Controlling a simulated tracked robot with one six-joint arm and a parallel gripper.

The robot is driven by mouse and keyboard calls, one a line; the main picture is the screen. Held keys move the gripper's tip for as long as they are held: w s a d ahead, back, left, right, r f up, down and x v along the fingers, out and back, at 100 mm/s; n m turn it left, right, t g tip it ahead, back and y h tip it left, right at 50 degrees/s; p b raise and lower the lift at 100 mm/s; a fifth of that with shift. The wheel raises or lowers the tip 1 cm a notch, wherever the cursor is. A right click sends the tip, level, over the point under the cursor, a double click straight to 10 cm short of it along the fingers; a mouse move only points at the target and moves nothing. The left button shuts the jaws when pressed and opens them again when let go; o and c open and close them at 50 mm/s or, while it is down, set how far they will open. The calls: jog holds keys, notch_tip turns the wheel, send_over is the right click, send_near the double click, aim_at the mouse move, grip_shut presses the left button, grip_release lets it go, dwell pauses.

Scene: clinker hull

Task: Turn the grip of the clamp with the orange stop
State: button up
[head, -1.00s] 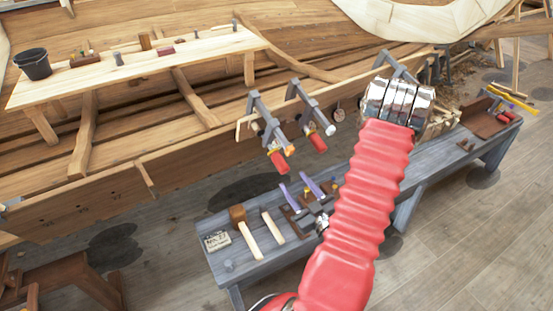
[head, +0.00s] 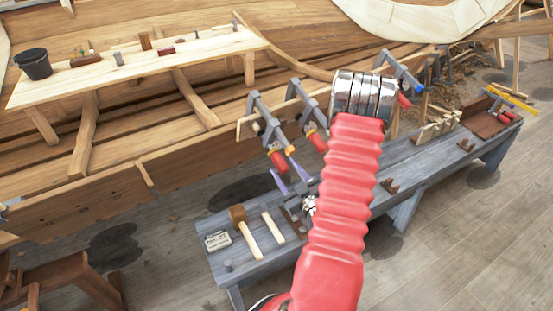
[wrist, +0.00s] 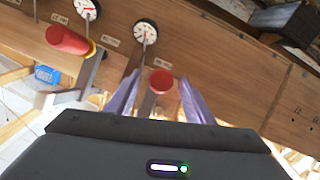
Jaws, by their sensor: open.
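The clamp with the orange stop (head: 290,150) is the left one of the clamps on the hull plank in the head view. Its red grip (head: 278,161) hangs below it, pointing down. In the wrist view a red grip (wrist: 161,81), seen end-on, lies between the two purple fingers, with a gap on each side. My gripper (head: 283,167) is open, its fingertips just at the lower end of that grip in the head view. It also shows in the wrist view (wrist: 160,77). The orange stop cannot be made out in the wrist view.
A second clamp (head: 309,105) with a red grip stands close to the right; its grip shows in the wrist view (wrist: 68,40). A clamp with a blue stop (head: 412,84) is farther right. A mallet (head: 238,214) lies on the grey bench (head: 245,265) below.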

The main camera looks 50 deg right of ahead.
aim_at(276, 159)
jog(key=x, duration=0.6)
jog(key=shift+w+d, duration=0.15)
jog(key=shift+w, duration=0.2)
jog(key=c, duration=1)
